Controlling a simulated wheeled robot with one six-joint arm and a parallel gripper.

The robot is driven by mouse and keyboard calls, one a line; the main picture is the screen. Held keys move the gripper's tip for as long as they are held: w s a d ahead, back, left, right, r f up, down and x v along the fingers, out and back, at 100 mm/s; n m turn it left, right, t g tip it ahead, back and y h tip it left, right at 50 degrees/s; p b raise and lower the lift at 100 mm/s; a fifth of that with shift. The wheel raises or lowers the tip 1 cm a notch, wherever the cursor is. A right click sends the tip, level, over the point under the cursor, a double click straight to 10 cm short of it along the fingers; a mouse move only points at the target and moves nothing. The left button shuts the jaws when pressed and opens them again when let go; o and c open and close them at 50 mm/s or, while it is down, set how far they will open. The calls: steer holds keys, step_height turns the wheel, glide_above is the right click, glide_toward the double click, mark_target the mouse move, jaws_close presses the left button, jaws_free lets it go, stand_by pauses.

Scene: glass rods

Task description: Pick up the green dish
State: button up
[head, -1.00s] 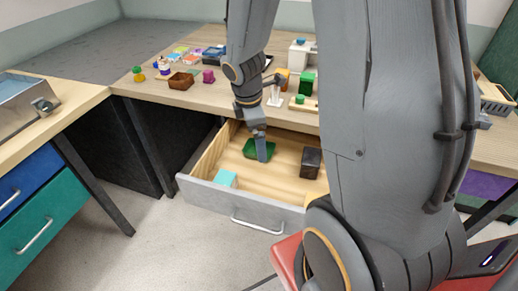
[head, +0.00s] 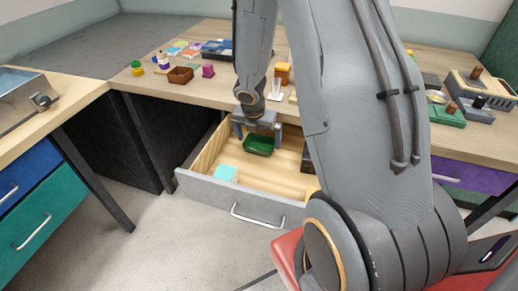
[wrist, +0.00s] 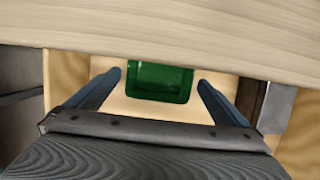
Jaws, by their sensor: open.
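The green dish (head: 258,145) is a small rectangular tray lying in the open drawer, towards its back. In the wrist view the dish (wrist: 158,82) shows between the fingertips and beyond them, its far side close to the table edge. My gripper (head: 257,139) is open above the drawer, with a finger at each side of the dish. In the wrist view my gripper (wrist: 160,78) has its two fingers spread wide, with clear gaps between them and the dish. Nothing is held.
The drawer (head: 240,195) is pulled out below the wooden table (head: 140,85). A cyan block (head: 226,173) lies at its front left, and a dark block (head: 306,160) at its right is partly hidden by my arm. The table edge (wrist: 160,48) overhangs the drawer in the wrist view.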

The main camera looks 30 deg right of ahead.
steer(key=shift+b+x, duration=0.4)
steer(key=shift+x, duration=0.8)
steer(key=c, duration=1)
steer(key=shift+c, duration=0.2)
steer(key=shift+s+r, duration=0.1)
steer(key=shift+r, duration=0.1)
